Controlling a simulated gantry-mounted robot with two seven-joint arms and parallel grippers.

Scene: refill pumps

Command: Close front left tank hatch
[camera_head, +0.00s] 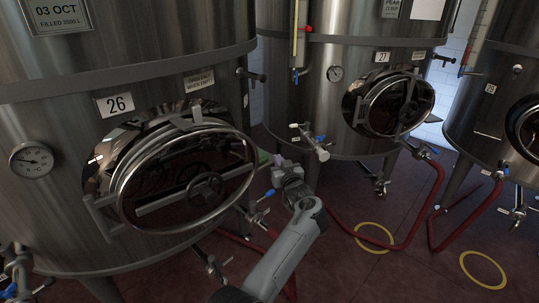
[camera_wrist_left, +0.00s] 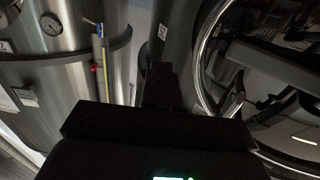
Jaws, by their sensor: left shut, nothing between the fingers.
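The front left tank (camera_head: 60,120), numbered 26, has an oval hatch door (camera_head: 150,206) with a bright metal rim, a crossbar and a handwheel (camera_head: 205,188). The door stands out from the tank wall, ajar, with the dark opening's frame (camera_head: 97,172) showing behind its left side. My left gripper (camera_head: 276,161) is shut and empty beside the door's right edge; contact cannot be told. In the left wrist view the dark gripper (camera_wrist_left: 160,85) is beside the curved door rim (camera_wrist_left: 203,55), which passes on the right. My right gripper is not in view.
Red hoses (camera_head: 410,235) and yellow floor rings (camera_head: 375,237) lie at the right.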

